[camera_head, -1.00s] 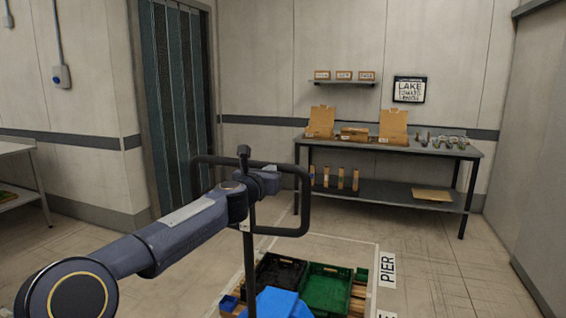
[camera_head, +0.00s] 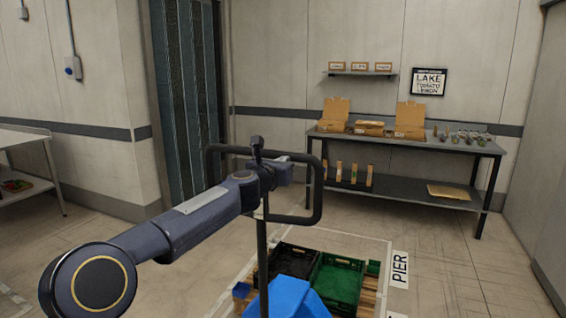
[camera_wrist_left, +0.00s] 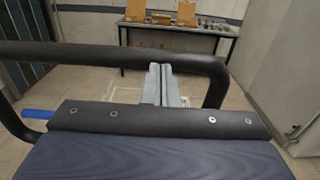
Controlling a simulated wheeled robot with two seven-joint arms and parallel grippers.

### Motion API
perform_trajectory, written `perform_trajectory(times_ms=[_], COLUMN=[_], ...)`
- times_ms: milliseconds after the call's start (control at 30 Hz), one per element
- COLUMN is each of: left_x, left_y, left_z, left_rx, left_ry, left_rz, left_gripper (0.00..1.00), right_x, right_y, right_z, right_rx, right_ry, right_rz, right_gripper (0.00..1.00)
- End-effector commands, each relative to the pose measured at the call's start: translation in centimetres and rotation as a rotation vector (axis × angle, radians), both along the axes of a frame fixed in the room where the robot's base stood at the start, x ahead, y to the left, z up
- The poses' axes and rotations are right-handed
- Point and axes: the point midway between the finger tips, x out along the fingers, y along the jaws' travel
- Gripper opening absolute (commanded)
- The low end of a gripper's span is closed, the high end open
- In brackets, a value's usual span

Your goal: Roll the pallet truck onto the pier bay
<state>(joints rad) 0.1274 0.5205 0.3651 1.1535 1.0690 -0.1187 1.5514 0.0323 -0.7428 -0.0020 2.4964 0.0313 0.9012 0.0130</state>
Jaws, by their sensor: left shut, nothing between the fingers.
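The pallet truck shows its dark loop handle (camera_head: 318,190) on an upright post and its blue body (camera_head: 292,297) at the bottom of the head view. Its load is a black crate (camera_head: 292,262) and a green crate (camera_head: 337,285) on a wooden pallet (camera_head: 369,300). My left gripper (camera_head: 283,163) is at the handle loop, its fingers shut with nothing between them. In the left wrist view the fingers (camera_wrist_left: 161,84) meet by the dark handle bar (camera_wrist_left: 95,55). The pier bay is a white floor outline with a PIER label (camera_head: 399,269). My right gripper is not in view.
A grey workbench (camera_head: 410,147) with cardboard boxes stands against the back wall beyond the bay. A strip-curtain doorway (camera_head: 188,100) is at the left back. A table (camera_head: 22,138) is at the far left. The floor right of the bay is clear.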

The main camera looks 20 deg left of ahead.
Motion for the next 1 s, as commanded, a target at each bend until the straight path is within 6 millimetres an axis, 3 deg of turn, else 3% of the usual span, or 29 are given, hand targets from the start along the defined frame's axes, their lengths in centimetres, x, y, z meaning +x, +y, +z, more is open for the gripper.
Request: perform_trajectory(times_ms=[167,1000], left_x=[-0.9,-9.2], left_y=[0.2,1.0], left_z=[-0.1,0.0], left_rx=[0.001,0.002], left_ry=[-0.002,-0.002], left_rz=[0.002,0.003], left_gripper=[0.00,0.00], right_x=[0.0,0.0], right_y=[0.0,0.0], right_z=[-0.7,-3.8], right_rx=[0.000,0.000], right_ry=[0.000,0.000], right_rz=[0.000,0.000], right_gripper=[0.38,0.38])
